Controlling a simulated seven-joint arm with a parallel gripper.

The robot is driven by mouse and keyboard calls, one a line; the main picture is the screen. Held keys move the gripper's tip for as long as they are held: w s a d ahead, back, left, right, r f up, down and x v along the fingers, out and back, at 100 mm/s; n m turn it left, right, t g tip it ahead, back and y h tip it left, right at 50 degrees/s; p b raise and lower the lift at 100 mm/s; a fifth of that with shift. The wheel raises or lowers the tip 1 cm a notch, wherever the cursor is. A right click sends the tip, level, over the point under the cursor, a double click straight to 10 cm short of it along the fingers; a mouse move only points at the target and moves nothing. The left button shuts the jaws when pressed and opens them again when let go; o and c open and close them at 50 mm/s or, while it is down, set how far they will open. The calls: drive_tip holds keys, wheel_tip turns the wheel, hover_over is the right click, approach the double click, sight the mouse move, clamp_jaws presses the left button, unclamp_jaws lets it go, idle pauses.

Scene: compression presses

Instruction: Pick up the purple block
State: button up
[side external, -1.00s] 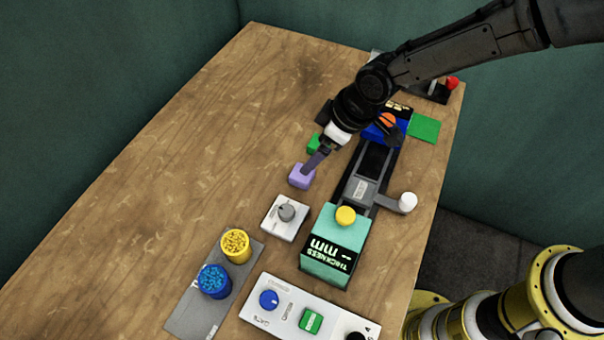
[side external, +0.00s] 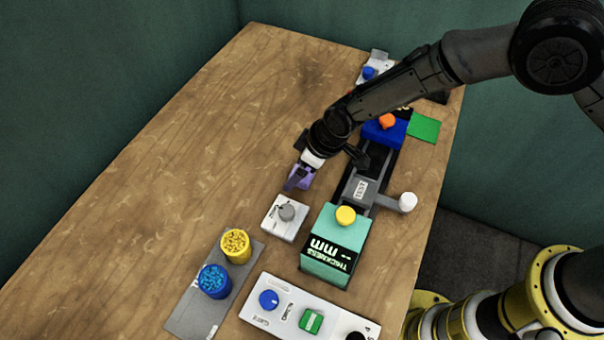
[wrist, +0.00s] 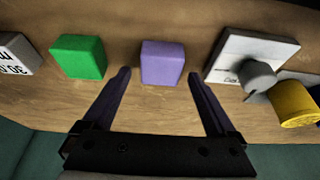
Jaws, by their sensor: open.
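The purple block (wrist: 162,63) stands on the wooden table in the wrist view, ahead of and between the two fingertips. My gripper (wrist: 160,74) is open, with one finger to each side of the block and a gap on both sides. In the side view my gripper (side external: 296,180) is at the purple block (side external: 303,172) and partly covers it. I cannot tell from these views how far down the fingers reach along the block.
A green block (wrist: 78,57) stands left of the purple one. A white dial box (wrist: 250,52) is close on the right. The grey press with a teal thickness display (side external: 335,235) stands to the right. Two cups, yellow (side external: 236,246) and blue (side external: 214,281), stand nearer the front. The table's left is clear.

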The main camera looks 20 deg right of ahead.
drive_tip(key=c, duration=1.4)
drive_tip(key=shift+r, duration=0.1)
drive_tip(key=shift+r, duration=0.5)
wheel_tip(320, 180, up, 2)
drive_tip(key=shift+r, duration=0.15)
drive_tip(key=s+d+r, duration=0.6)
drive_tip(key=s+d, duration=0.2)
drive_tip(key=d, duration=0.2)
drive_tip(key=shift+d+r, duration=0.2)
